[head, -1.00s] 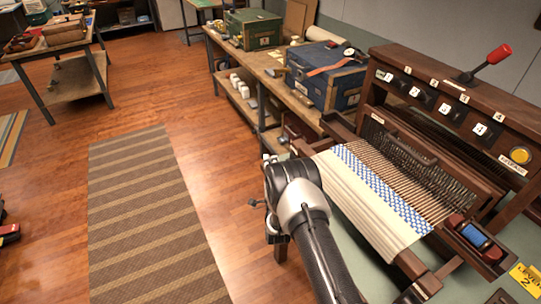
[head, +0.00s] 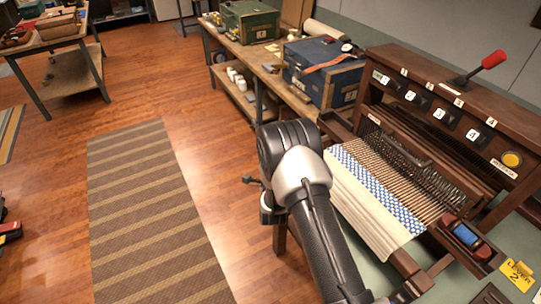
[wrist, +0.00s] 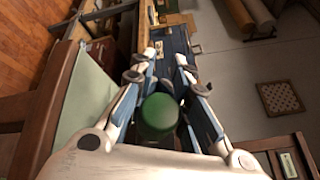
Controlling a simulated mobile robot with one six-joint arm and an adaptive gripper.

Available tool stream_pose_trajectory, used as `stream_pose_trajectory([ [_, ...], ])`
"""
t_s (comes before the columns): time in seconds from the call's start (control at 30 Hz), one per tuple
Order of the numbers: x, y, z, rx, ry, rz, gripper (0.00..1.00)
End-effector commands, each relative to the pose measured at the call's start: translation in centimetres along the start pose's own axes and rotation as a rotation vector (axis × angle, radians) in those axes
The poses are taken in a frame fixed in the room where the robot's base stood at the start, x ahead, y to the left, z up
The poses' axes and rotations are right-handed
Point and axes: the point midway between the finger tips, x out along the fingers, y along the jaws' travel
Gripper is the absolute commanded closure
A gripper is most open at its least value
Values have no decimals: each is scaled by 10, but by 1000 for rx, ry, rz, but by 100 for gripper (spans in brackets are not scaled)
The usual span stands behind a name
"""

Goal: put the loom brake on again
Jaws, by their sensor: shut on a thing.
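The dark wooden loom (head: 398,55) stands at the right in the head view, with a cream and blue cloth (head: 376,190) on it. A lever with a red grip (head: 495,58) rises at a tilt from its top beam. I cannot tell which part is the brake. In the wrist view my gripper (wrist: 167,62) is shut on a dark green, round-topped thing (wrist: 160,112), which sits between its fingers. The lower part of this thing is hidden. In the head view my arm hides the gripper's hold.
A blue chest (head: 318,72) and a green chest (head: 250,22) stand on the bench behind. A shuttle with blue thread (head: 466,236) lies at the loom's near right, by a yellow card (head: 517,275). The striped rug (head: 150,215) and floor at left are clear.

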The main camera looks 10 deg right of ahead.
Motion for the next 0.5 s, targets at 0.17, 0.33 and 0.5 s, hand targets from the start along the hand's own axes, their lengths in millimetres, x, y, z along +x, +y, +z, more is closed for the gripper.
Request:
stream_pose_trajectory([
  [0.17,0,-2,0,25,5,13,100],
  [0.33,0,-2,0,32,6,17,100],
  [0.5,0,-2,0,32,6,16,100],
])
